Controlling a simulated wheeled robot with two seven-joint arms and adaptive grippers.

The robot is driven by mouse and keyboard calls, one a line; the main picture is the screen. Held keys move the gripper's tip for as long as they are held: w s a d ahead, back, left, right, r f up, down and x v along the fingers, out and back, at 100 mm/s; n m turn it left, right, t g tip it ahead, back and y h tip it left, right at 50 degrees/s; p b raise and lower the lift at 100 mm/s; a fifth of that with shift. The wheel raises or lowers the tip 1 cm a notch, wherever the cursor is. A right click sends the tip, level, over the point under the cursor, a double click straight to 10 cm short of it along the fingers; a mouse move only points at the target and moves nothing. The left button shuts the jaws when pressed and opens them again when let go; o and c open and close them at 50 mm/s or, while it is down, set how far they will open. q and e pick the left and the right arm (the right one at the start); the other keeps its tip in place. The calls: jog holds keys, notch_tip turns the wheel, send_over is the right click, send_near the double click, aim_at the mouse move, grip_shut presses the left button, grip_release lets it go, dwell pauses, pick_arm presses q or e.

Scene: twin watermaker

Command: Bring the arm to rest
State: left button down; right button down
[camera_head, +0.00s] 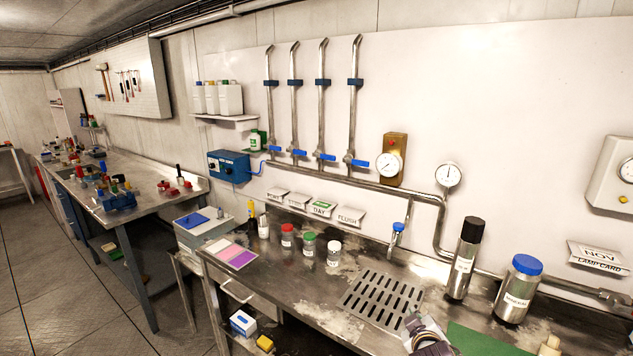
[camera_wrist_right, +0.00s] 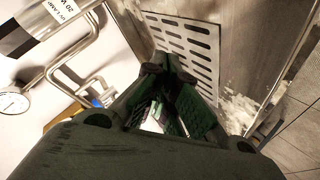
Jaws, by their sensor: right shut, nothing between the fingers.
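My right gripper (camera_head: 414,324) shows at the bottom edge of the head view, beside the slotted drain plate (camera_head: 382,302) on the steel bench. Most of its arm is cut off by the frame. In the right wrist view my right gripper (camera_wrist_right: 172,98) has its dark, green-padded fingers drawn together with nothing held. The drain plate (camera_wrist_right: 185,45) lies beyond the fingers there. My left gripper is in neither view.
A green mat (camera_head: 485,340) lies at the front. Pipes with blue valves (camera_head: 325,157) run along the wall.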

jog(key=s+a+f+m+g+y, duration=0.2)
jog(key=s+f+g, duration=0.2)
jog(key=s+f, duration=0.55)
jog(key=s+a+f+m+g+y, duration=0.15)
jog(key=s+f+g, duration=0.25)
jog(key=s, duration=1)
jog(key=s+f+g, duration=0.2)
jog(key=s+f, duration=0.1)
jog(key=f, duration=3)
jog(key=s+d+f, duration=0.2)
jog(key=s+f, duration=0.7)
jog(key=s, duration=0.2)
jog(key=s+d+f, duration=0.2)
jog(key=s+f, duration=0.8)
jog(key=s, duration=0.1)
jog(key=shift+s+d+f+g, duration=0.2)
jog(key=shift+g, duration=0.2)
jog(key=shift+s, duration=0.1)
